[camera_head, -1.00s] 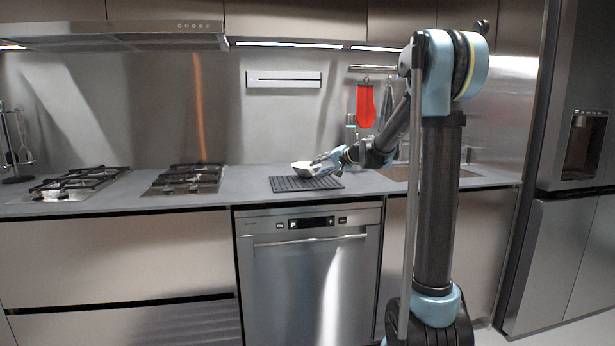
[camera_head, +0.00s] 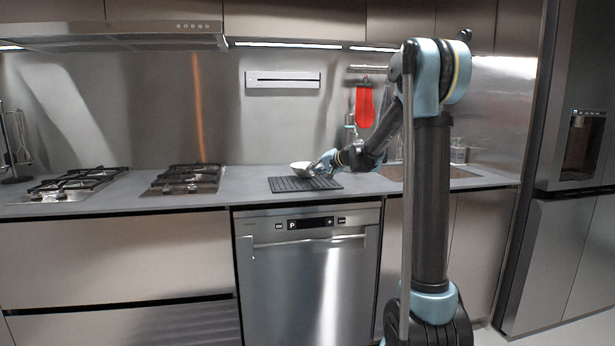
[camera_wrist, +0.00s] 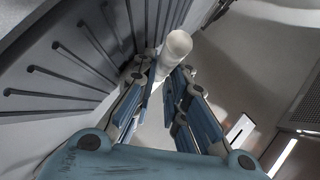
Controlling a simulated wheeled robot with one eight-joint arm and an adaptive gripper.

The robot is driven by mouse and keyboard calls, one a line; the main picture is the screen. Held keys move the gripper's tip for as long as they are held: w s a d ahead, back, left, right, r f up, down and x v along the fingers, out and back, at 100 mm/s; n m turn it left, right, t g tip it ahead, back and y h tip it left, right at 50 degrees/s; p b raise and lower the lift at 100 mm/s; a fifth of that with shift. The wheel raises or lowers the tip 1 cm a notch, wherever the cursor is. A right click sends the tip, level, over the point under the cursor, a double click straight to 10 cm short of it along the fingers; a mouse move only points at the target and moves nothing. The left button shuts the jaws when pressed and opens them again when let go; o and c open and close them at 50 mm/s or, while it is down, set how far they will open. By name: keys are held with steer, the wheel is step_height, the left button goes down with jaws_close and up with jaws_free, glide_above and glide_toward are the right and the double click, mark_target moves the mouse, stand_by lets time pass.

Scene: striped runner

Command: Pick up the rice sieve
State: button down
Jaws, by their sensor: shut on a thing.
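The rice sieve (camera_head: 299,166) shows in the head view as a small pale bowl-like shape over the dark ribbed mat (camera_head: 283,186) on the counter. My gripper (camera_head: 316,169) is at its right side, low over the mat. In the wrist view, my gripper (camera_wrist: 165,93) has its two blue-padded fingers shut on a pale rounded part of the sieve (camera_wrist: 178,44), which looks like its handle. The rest of the sieve is hard to make out there. I cannot tell whether the sieve touches the mat.
Gas burners (camera_head: 185,179) stand to the left on the counter (camera_head: 240,190). A sink (camera_head: 425,172) lies to the right, behind my arm. A red cloth or mitt (camera_head: 365,107) hangs from a wall rail. The counter between burners and mat is clear.

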steer(key=shift+r, duration=0.1)
step_height(320, 180, up, 10)
stand_by(0.5)
stand_by(0.4)
